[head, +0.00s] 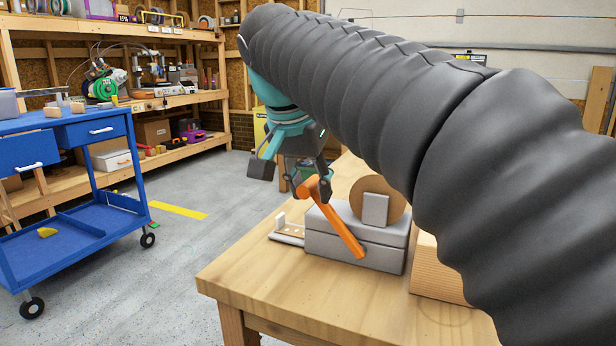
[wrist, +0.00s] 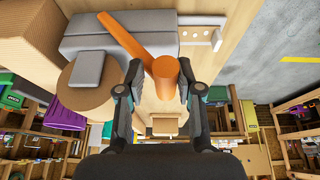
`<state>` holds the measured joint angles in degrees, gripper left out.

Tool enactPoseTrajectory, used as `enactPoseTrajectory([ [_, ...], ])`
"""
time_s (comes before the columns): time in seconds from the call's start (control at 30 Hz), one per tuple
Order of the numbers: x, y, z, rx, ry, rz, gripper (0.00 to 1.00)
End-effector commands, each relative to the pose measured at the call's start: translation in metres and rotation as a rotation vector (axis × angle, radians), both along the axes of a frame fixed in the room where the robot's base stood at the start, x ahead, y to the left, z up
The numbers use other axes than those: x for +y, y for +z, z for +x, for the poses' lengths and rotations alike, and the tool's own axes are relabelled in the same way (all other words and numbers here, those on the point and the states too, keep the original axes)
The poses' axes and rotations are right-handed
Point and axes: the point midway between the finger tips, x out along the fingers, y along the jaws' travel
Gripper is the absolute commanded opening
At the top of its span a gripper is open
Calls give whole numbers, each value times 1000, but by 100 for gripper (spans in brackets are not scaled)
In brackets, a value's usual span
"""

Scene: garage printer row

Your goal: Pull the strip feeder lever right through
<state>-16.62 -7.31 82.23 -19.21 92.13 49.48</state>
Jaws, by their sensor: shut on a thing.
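The strip feeder (head: 330,247) is a grey two-layer block on the wooden table, with a brown disc (head: 396,193) behind it. Its orange lever (head: 340,230) runs from the block's front face up and left to a round handle. My gripper (head: 308,189) is shut on that handle, above the feeder's left end. In the wrist view, the orange handle (wrist: 165,72) lies between my fingers (wrist: 163,90), and the lever arm slants to the upper left across the grey block (wrist: 92,25). A pale strip track with holes (wrist: 199,28) projects from the block's end, also in the head view (head: 289,236).
A wooden block (head: 436,272) stands right of the feeder. The wooden table's (head: 260,290) front left is clear. A blue cart (head: 75,225) stands at the left, and shelves (head: 170,95) line the back wall. My dark arm hides the right of the head view.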

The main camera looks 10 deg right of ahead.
Motion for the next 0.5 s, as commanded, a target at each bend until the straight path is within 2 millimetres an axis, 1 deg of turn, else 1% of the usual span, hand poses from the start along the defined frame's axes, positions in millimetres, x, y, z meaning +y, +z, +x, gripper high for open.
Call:
enactPoseTrajectory([
  [0.03,5,-10,3,15,3,4,0],
  [0.33,8,-13,5,16,7,5,0],
  [0.37,8,-13,5,16,7,5,40],
  [0.4,8,-14,5,16,7,6,50],
  [0.5,8,-13,5,15,7,5,50],
])
